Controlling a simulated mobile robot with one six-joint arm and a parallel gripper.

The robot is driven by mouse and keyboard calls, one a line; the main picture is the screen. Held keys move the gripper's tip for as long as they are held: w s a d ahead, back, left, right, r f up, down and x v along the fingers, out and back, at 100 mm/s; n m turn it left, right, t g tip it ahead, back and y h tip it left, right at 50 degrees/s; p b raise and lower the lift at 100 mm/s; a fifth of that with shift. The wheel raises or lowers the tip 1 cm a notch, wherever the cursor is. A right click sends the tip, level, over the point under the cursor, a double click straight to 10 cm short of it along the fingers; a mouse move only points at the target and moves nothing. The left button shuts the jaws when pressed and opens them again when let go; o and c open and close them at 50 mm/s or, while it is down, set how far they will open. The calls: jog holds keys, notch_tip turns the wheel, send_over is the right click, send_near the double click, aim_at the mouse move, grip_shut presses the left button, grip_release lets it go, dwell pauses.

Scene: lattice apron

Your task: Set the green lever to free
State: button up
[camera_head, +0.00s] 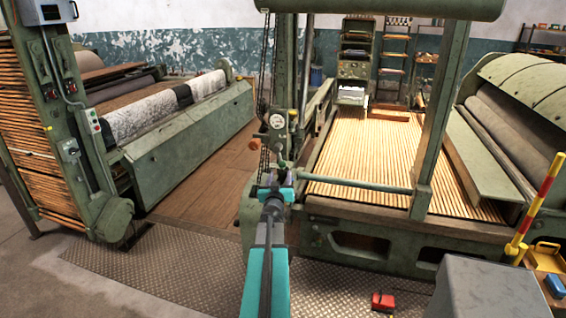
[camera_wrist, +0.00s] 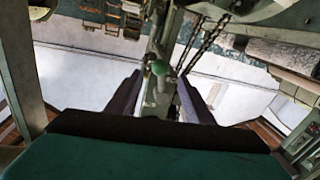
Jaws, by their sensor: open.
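The green lever's round knob (camera_wrist: 160,67) shows in the wrist view on a pale stem, in the gap between my two dark jaws. My gripper (camera_wrist: 162,84) is open, with a jaw on each side of the stem and space visible around it. I cannot tell whether either jaw touches the lever. In the head view the green knob (camera_head: 283,164) is small, just above my gripper (camera_head: 276,178), in front of the green machine column. Any markings for the lever's positions are too small to read.
A round gauge (camera_head: 277,121) and an orange-red knob (camera_head: 254,144) sit close above the lever. A hanging chain (camera_wrist: 205,45) is near the jaws. A horizontal green bar (camera_head: 360,186) crosses the slatted lattice (camera_head: 375,150) at right. A grey box (camera_head: 490,292) stands at front right.

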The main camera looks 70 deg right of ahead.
jog(key=shift+w+d, duration=0.1)
jog(key=shift+d, duration=0.05)
jog(key=p+x, duration=0.2)
jog(key=x, duration=1.1)
jog(key=shift+d+p, duration=0.25)
jog(key=shift+p, duration=0.15)
dwell(0.4)
grip_shut()
dwell(0.4)
